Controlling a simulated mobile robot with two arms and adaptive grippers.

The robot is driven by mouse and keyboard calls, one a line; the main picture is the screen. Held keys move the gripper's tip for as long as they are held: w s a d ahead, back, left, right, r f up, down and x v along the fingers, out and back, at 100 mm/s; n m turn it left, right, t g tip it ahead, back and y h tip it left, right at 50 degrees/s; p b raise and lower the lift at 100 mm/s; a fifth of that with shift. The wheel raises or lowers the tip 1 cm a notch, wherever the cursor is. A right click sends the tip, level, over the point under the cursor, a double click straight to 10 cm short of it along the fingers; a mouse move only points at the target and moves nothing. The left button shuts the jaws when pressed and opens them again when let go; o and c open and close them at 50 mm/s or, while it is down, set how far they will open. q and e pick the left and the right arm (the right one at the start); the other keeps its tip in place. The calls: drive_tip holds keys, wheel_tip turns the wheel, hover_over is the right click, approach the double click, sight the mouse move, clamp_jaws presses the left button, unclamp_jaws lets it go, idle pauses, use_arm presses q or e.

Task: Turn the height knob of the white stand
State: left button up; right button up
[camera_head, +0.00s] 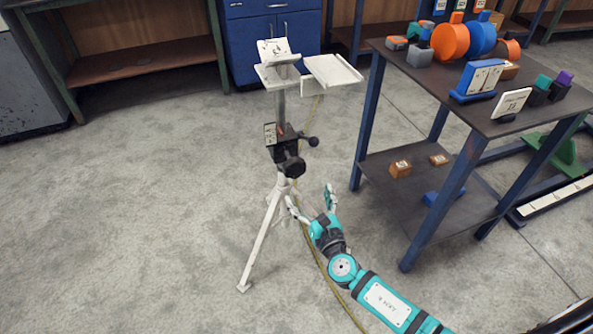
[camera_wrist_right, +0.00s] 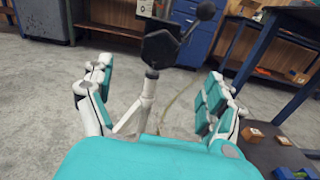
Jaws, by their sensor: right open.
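The white stand (camera_head: 282,108) stands upright on splayed legs on the concrete floor in the head view. Black knob parts sit on its column: a large dark knob (camera_head: 292,166) in front and a ball-ended handle (camera_head: 312,142) to the right. In the right wrist view the dark knob (camera_wrist_right: 160,47) is ahead, above and beyond the fingers, with the ball handle (camera_wrist_right: 205,11) at its upper right. My right gripper (camera_head: 312,200) is open and empty, below and right of the knob, near the stand's legs, apart from the knob. My left gripper is out of view.
A blue-legged table (camera_head: 400,155) with coloured parts stands to the right, close to my right arm. A blue cabinet (camera_head: 262,40) and benches stand behind. Floor to the left is clear.

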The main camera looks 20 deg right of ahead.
sight(296, 171)
drive_tip(key=w, duration=0.5)
drive_tip(key=w+b, duration=0.1)
drive_tip(key=w, duration=0.4)
drive_tip(key=shift+a+f+b, duration=0.15)
drive_tip(key=shift+b, duration=0.15)
drive_tip(key=shift+w, duration=0.7)
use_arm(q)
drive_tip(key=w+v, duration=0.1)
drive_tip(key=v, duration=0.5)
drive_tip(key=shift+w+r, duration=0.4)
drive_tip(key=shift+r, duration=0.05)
use_arm(e)
drive_tip(key=shift+c, duration=0.5)
drive_tip(key=c, duration=1.1)
